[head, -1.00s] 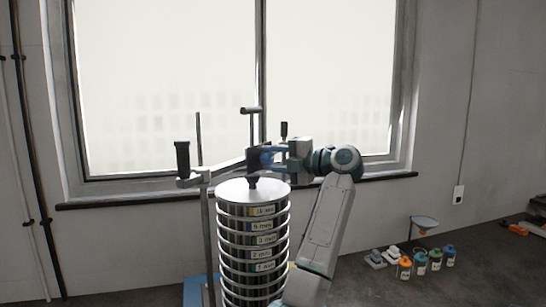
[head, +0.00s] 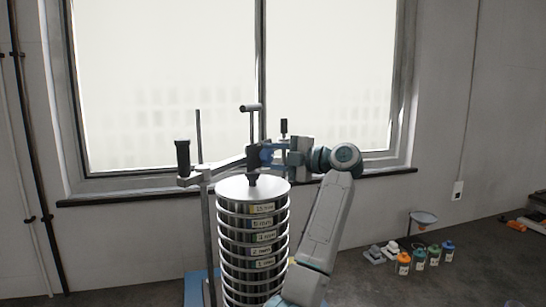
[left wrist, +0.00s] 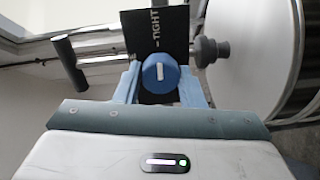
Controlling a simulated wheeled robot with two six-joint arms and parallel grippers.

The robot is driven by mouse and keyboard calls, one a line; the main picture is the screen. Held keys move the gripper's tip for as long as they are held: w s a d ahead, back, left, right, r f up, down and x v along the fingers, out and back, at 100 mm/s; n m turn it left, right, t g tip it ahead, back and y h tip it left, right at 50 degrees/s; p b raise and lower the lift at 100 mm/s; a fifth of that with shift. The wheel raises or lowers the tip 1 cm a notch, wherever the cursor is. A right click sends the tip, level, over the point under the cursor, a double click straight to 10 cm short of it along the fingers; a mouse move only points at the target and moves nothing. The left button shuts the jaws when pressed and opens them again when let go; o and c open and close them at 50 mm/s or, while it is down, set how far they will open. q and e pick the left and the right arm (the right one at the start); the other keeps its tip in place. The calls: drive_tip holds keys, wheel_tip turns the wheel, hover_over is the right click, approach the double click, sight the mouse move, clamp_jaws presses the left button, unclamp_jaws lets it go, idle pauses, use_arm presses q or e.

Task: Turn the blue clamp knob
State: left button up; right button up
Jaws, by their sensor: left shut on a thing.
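The blue clamp knob (left wrist: 152,87) sits on the front of a black plate (left wrist: 172,24) marked "TIGHT" in the left wrist view. A white bar on its face stands nearly upright in that picture. My left gripper (left wrist: 160,76) is shut on the knob, with one light blue finger at each side. In the head view my left gripper (head: 272,155) is at the clamp arm, above the sieve stack (head: 253,245), and mostly covers the knob. My right gripper is not in view.
A T-handled screw (head: 251,120) and an upright black handle (head: 183,158) stand beside the clamp. Several small bottles (head: 419,258) and a funnel (head: 424,217) are at the right on a dark surface. A window is behind.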

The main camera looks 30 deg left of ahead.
use_arm(q)
drive_tip(key=o, duration=1)
drive_tip(key=shift+w, duration=0.1)
drive_tip(key=shift+d+f, duration=0.1)
drive_tip(key=shift+d, duration=0.15)
drive_tip(key=d+b, duration=0.1)
drive_tip(key=d, duration=0.2)
drive_tip(key=d+b, duration=0.2)
drive_tip(key=d, duration=0.2)
drive_tip(key=d+b, duration=0.1)
drive_tip(key=d, duration=0.2)
drive_tip(key=shift+w+d+r+b, duration=0.15)
drive_tip(key=shift+w+r+b, duration=0.15)
drive_tip(key=shift+w, duration=0.1)
